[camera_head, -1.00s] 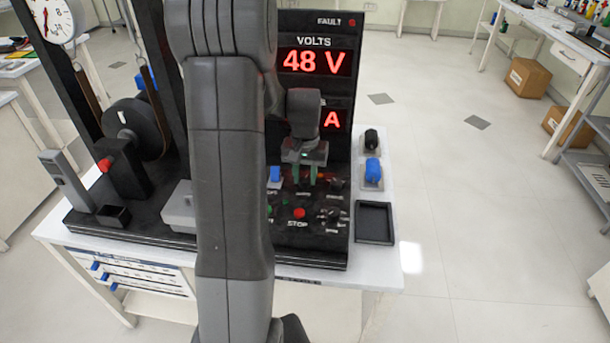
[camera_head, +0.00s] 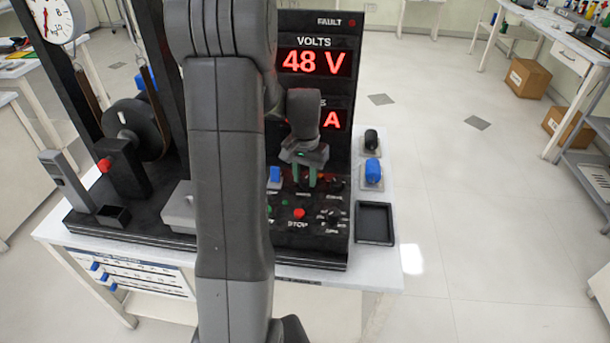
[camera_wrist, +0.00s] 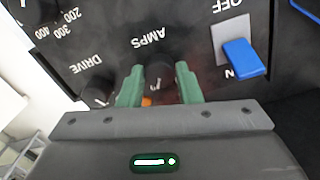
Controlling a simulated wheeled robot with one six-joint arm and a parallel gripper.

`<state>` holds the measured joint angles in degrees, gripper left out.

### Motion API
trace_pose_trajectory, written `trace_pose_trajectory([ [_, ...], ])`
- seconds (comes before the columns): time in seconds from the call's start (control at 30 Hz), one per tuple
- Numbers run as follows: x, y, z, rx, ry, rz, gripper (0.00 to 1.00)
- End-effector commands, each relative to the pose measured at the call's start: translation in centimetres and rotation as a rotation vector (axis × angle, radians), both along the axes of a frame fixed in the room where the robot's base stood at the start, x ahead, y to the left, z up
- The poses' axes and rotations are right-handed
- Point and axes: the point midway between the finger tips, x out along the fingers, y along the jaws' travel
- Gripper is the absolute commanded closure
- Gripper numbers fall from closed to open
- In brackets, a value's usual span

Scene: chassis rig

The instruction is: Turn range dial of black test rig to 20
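The black test rig (camera_head: 340,130) stands on a white bench, its display reading 48 V. A dark dial (camera_wrist: 38,10) with 200, 300 and 400 around it is partly cut off at the top left of the wrist view; its name is out of frame. It appears to be the dial at the panel's lower right (camera_head: 333,215) in the head view, too small to read. My gripper (camera_wrist: 158,72) is open, its green fingers either side of the AMPS knob (camera_wrist: 160,76), with gaps visible. I cannot tell whether either finger touches it.
The DRIVE knob (camera_wrist: 98,91) is left of the fingers in the wrist view; a blue switch (camera_wrist: 243,58) is right. The red STOP button (camera_head: 299,214) is below the gripper in the head view. A black tray (camera_head: 374,223) lies beside the rig.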

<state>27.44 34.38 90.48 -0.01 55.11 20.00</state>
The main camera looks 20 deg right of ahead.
Motion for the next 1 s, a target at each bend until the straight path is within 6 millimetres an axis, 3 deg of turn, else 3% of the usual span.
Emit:
trace_pose_trajectory([
  [0.03, 0.0, 0.0, 0.1, -0.001, -0.001, 0.000, 0.58],
  [0.1, 0.0, 0.0, 0.1, -0.001, -0.001, 0.000, 0.48],
  [0.47, 0.0, 0.0, 0.6, -0.001, -0.002, 0.001, 0.48],
  [0.57, 0.1, 0.0, 1.9, -0.002, -0.004, 0.001, 0.48],
  [1.0, 0.0, 0.0, 11.4, -0.002, -0.005, 0.001, 0.48],
])
